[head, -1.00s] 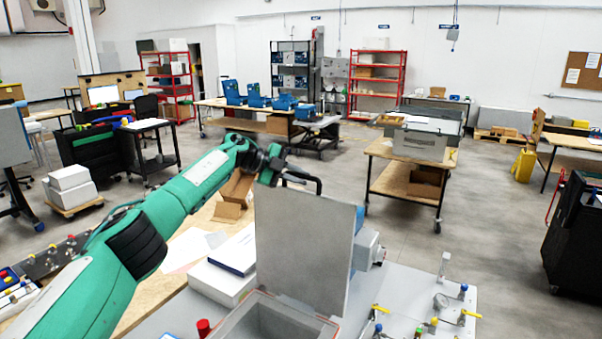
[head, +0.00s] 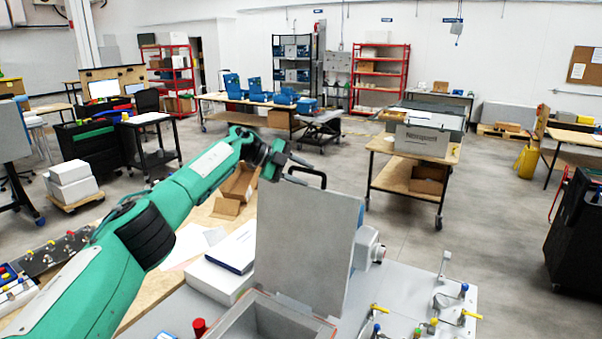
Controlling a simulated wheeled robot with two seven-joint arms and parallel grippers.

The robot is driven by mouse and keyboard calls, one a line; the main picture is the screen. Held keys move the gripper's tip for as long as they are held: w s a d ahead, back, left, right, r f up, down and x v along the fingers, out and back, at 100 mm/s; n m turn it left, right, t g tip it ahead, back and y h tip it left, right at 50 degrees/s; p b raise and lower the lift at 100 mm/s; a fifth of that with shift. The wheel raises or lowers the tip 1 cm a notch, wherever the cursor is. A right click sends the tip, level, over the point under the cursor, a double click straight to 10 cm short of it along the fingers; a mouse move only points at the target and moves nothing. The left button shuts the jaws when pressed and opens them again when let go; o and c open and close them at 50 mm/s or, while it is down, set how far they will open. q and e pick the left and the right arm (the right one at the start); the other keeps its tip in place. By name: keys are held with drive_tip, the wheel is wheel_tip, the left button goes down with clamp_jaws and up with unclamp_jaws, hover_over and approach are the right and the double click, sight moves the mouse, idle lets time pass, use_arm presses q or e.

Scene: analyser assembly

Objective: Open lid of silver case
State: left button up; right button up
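The silver case (head: 232,324) is at the bottom middle of the head view, and its hollow inside shows. Its flat grey lid (head: 308,240) stands up nearly vertical at the back of the case. A black handle (head: 318,176) shows at the lid's top edge. Whether a finger touches the handle is hard to tell. My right gripper is out of view.
White boxes (head: 222,277) and an open cardboard box (head: 240,183) lie on the bench to the left of the lid. A grey panel (head: 408,290) with valves and a gauge is on the right. A red knob (head: 199,327) stands close to the case's left side.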

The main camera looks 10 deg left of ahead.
use_arm(q)
drive_tip(key=shift+a, duration=0.1)
drive_tip(key=b+v, duration=0.6)
drive_tip(key=v, duration=0.7)
drive_tip(key=shift+a+r, duration=0.25)
drive_tip(key=shift+s, duration=0.1)
